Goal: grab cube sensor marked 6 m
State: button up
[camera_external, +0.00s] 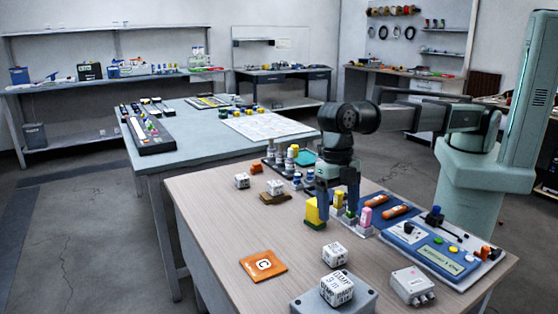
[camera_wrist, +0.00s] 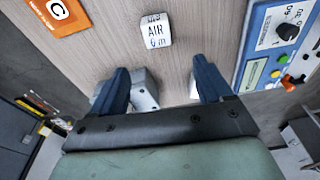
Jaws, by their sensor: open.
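My gripper (camera_external: 337,205) is open and empty, pointing down over the wooden table; its two blue fingers also show in the wrist view (camera_wrist: 163,75). A white cube marked AIR (camera_wrist: 156,30) lies ahead of the fingers in the wrist view, apart from them; its lower line looks like 6 m or 0 m. In the external view one white cube (camera_external: 334,254) sits on the table in front of my gripper. Another white cube (camera_external: 337,288) sits on a grey box (camera_external: 306,302). Two more white cubes (camera_external: 241,181) (camera_external: 275,187) stand at the back left. Their small markings are hard to read.
An orange card marked C (camera_external: 262,265) lies at the left. A yellow block (camera_external: 312,214) and small coloured bottles (camera_external: 365,218) stand close around my fingers. A blue control panel (camera_external: 428,240) is at the right, with a grey connector box (camera_external: 412,287) in front of it.

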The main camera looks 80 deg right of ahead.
aim_at(335, 248)
jog(key=f, duration=0.7)
jog(key=shift+s+a+f, duration=0.15)
jog(key=shift+s+a, duration=0.15)
jog(key=shift+a, duration=0.05)
jog(key=shift+w+f, duration=0.15)
jog(key=shift+f, duration=2.55)
jog(key=c, duration=1.1)
